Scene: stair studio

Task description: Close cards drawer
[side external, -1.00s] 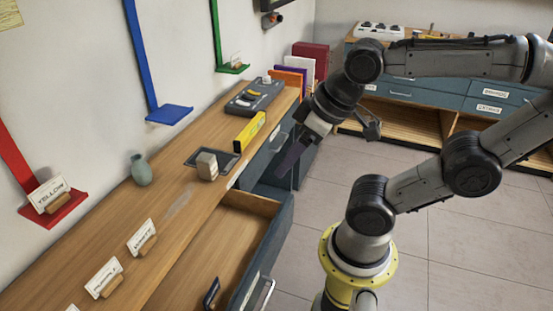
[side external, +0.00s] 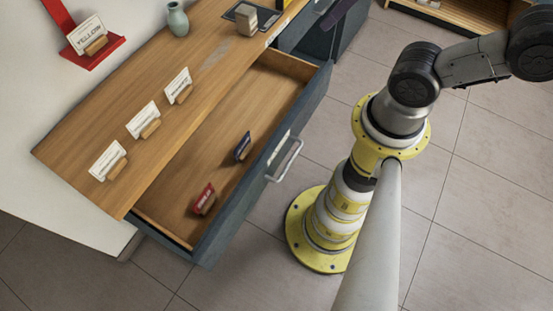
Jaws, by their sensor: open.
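A wide wooden drawer (side external: 192,170) with a dark blue-grey front (side external: 236,207) stands pulled out from the wooden counter. A red card in a holder (side external: 204,199) and a dark blue one (side external: 243,147) stand inside it. I cannot read a label that names it as the cards drawer. Its metal handle (side external: 287,159) is on the outer front face.
Several white cards in wooden holders, such as the nearest one (side external: 108,160), stand on the counter (side external: 80,130). A green vase (side external: 177,19) and a grey block (side external: 246,20) are farther back. My base stands right of the drawer front, with open tiled floor (side external: 470,220) around it.

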